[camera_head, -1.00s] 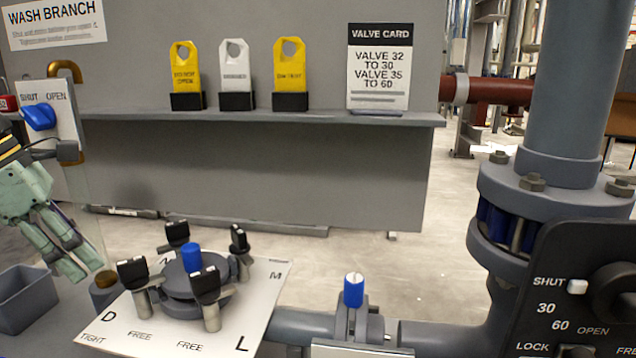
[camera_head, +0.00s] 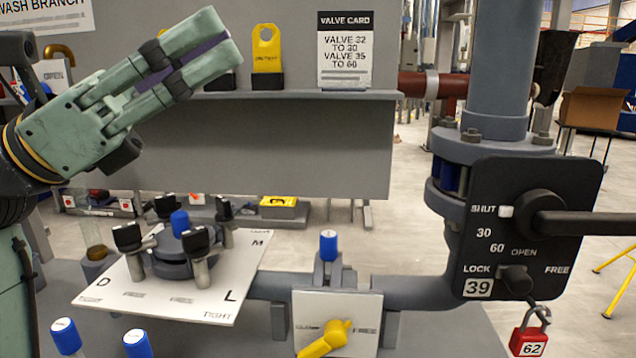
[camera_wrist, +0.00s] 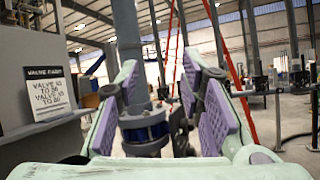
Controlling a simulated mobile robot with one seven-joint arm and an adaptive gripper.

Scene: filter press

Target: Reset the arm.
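My gripper (camera_head: 220,42) is raised at the upper left of the head view, tilted up to the right. Its two green fingers are apart with nothing between them. In the wrist view, the gripper's purple-padded fingers (camera_wrist: 163,90) stand clearly apart and empty, with a grey flanged pipe behind them. In the head view the gripper appears in front of the grey panel and its ledge (camera_head: 300,95), hiding most of the tag row. It touches nothing that I can see.
The ledge bears a yellow tag (camera_head: 267,50) and a valve card (camera_head: 344,48). Below stands a clamp plate (camera_head: 215,295) with several black-topped knobs. At right are a black lever panel (camera_head: 525,235), a long handle (camera_head: 590,223) and a red padlock (camera_head: 528,343). A yellow handle (camera_head: 325,340) sits front centre.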

